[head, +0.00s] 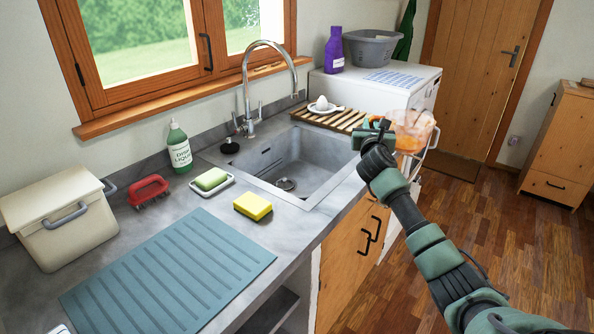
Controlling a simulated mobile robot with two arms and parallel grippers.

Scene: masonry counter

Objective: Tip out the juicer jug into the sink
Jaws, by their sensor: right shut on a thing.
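The juicer jug (414,125) is clear, with orange liquid in it. It is at the right of the sink, near the counter's front edge. My right gripper (384,126) is shut on the jug at its left side; the wrist hides part of this hold. The jug looks roughly upright; I cannot tell whether it touches anything below. The grey sink (292,165) lies left of the jug, with a dark drain at its bottom and no liquid to be seen in it. My left gripper is not in view.
A tall curved tap (246,90) stands behind the sink. A wooden slatted rack (330,119) holds a white juicer part (321,104) beyond it. A yellow sponge (252,206), soap dish, green bottle (180,148) and blue drying mat (170,275) are on the near counter.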

